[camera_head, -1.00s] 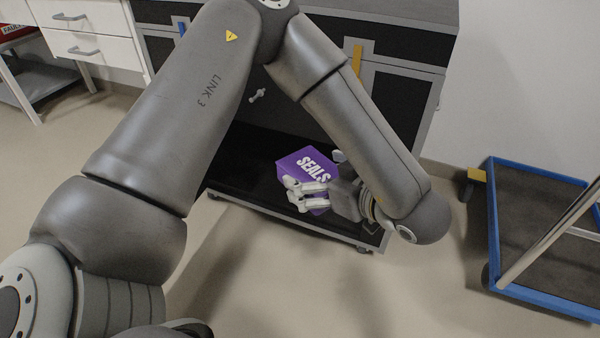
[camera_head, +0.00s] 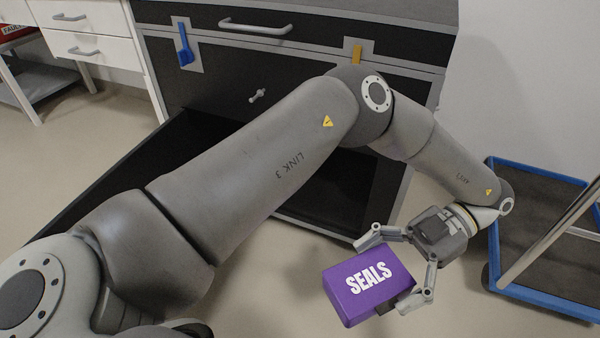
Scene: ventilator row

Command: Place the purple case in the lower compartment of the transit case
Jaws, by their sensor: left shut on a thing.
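The purple case (camera_head: 365,283), a box with white "SEALS" lettering, is held in the air in front of the transit case, low in the view and right of centre. My left gripper (camera_head: 382,276) is shut on it from the right, with one finger at its upper edge and one at its lower right. The transit case (camera_head: 215,75) is a large dark cabinet with grey edges. Its lower compartment (camera_head: 325,195) is open and dark inside; my left arm crosses in front and hides much of it. My right gripper is not in view.
A blue-rimmed cart (camera_head: 545,308) with a metal handle stands at the right. White drawers (camera_head: 85,45) and a low grey shelf (camera_head: 45,85) are at the upper left. A dark panel (camera_head: 130,172) extends forward from the compartment's left side. Floor in front is clear.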

